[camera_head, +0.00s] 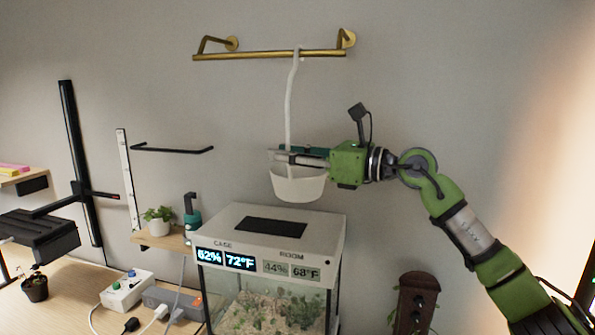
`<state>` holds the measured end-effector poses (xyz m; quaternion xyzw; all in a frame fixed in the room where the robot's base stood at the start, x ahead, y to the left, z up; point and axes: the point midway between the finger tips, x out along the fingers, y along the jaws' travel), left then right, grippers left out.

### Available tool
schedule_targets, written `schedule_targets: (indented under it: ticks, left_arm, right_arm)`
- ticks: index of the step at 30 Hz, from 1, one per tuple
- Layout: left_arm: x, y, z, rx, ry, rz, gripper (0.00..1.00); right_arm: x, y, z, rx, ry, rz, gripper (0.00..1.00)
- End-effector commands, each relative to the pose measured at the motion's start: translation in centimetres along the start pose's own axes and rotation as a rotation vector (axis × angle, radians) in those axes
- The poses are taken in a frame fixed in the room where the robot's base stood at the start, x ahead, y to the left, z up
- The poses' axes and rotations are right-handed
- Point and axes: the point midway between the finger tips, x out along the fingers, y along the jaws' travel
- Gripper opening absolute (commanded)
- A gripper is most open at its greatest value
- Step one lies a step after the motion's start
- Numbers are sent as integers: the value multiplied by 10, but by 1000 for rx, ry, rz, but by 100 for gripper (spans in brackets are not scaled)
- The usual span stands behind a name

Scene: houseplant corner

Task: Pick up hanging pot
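A white hanging pot (298,187) hangs on a pale cord (291,95) from a brass wall rail (268,55), above the glass case. My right gripper (285,154) comes in from the right at the pot's rim, where the cord meets the pot. Its fingers point left and overlap the cord's lower end and the rim in the picture. I cannot tell whether they are closed on the pot or the cord, or only beside them. The pot looks roughly upright. My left gripper is not in view.
A glass case (325,230) with a white lid and number displays stands below the pot. A small potted plant (158,221) and a teal bottle (192,222) are to its left, below a black wall bar (172,150). Power strips with cables lie on the table.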

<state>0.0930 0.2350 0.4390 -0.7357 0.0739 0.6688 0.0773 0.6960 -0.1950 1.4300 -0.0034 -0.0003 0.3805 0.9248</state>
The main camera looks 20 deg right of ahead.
Motion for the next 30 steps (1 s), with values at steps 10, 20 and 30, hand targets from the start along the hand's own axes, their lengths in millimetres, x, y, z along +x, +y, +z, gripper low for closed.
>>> schedule_targets:
  ticks: [10, 20, 30]
  left_arm:
    - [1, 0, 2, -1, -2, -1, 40]
    - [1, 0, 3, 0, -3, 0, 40]
    - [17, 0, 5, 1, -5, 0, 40]
  right_arm:
    - [-1, 0, 0, 0, 0, -1, 0]
    - [-1, 0, 1, 1, -1, -1, 0]
    - [-1, 0, 29, -2, -6, -1, 0]
